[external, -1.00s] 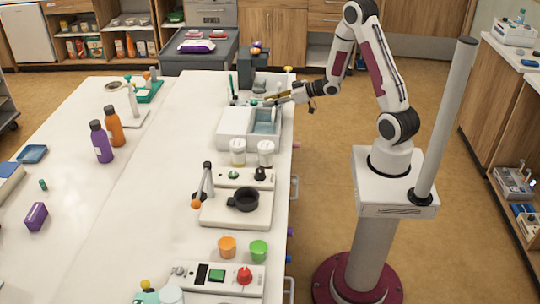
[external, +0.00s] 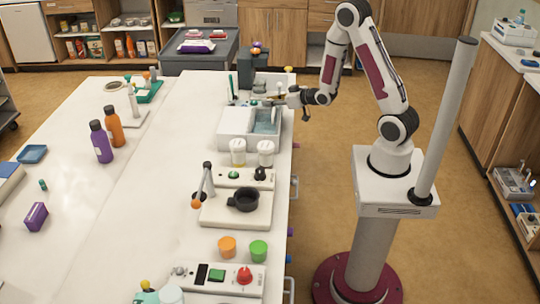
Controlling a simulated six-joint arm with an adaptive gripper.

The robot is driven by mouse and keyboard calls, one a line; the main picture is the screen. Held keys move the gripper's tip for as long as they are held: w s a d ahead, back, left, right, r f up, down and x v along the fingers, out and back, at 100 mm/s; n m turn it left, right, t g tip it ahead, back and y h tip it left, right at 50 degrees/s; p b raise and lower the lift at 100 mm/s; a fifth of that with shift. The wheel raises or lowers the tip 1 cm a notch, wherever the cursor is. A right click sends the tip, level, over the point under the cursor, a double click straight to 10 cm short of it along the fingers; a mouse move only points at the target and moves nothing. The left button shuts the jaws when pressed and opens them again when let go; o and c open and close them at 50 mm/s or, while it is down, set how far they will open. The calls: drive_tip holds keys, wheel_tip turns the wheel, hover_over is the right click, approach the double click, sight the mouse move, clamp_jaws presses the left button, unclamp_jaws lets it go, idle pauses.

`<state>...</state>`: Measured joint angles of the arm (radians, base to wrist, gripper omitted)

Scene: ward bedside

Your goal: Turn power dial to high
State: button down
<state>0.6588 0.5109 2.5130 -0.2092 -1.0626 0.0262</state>
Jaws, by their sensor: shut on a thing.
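My gripper (external: 281,99) is at the right edge of the white bench, at the far white unit with a blue-grey basin. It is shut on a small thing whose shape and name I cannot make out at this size. I cannot tell which control is the power dial. A red knob (external: 244,275) sits on the white panel (external: 205,285) at the near end, beside a green button (external: 217,275). My gripper is well away from both knobs.
The white unit (external: 235,127) stands below my gripper, with two lidded jars (external: 238,156) in front. Orange (external: 227,246) and green (external: 258,250) cups stand behind the near panel. Purple (external: 100,143) and orange (external: 114,127) bottles stand left.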

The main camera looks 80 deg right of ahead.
drive_tip(key=shift+m+h, duration=0.3)
idle(0.4)
drive_tip(key=c, duration=2)
unclamp_jaws()
drive_tip(key=shift+r, duration=0.1)
drive_tip(key=shift+r, duration=4.9)
